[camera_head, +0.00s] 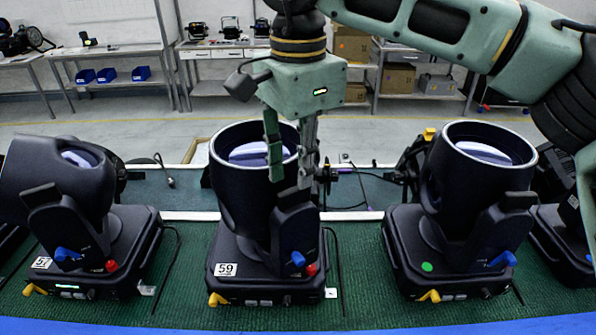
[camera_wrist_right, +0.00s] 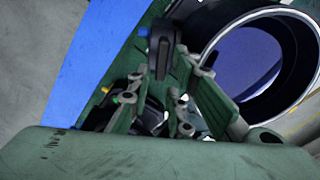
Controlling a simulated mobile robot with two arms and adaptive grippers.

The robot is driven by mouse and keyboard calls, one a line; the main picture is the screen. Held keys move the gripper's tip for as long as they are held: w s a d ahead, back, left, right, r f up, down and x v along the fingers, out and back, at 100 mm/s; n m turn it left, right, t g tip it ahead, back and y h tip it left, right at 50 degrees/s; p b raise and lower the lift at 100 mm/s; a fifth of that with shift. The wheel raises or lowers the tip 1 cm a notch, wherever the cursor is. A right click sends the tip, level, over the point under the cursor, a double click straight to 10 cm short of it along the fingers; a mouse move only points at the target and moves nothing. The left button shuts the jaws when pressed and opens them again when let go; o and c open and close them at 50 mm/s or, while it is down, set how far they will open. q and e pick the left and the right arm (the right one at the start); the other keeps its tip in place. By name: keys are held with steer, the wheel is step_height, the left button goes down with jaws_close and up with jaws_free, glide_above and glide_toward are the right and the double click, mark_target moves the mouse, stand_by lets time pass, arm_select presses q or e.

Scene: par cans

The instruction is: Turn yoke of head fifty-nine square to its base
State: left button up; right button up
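Head fifty-nine stands upright in the middle of the head view, its black base (camera_head: 262,290) carrying a white "59" label (camera_head: 225,269). Its can (camera_head: 240,190) points up, with the pale lens showing. The near yoke arm (camera_head: 293,230) stands right of the base's middle, so the yoke looks turned off the base's front; the exact angle is hard to tell. My right gripper (camera_head: 290,178) points down over the can's right rim, above that yoke arm. Its fingers are apart. In the right wrist view the yoke arm's top (camera_wrist_right: 162,45) shows between the fingers (camera_wrist_right: 172,85); contact is unclear. My left gripper is not in view.
Head fifty-seven (camera_head: 70,215) stands left, its can tilted. Another head (camera_head: 455,215) with a green dot stands right. All sit on a green mat (camera_head: 190,275) with a blue front edge (camera_head: 400,330). Black cables lie between them. Benches with boxes stand far behind.

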mark_target(263, 198)
steer(key=shift+w+f+p, duration=0.2)
steer(key=shift+f+p, duration=0.15)
steer(key=shift+f, duration=1.3)
jaws_close()
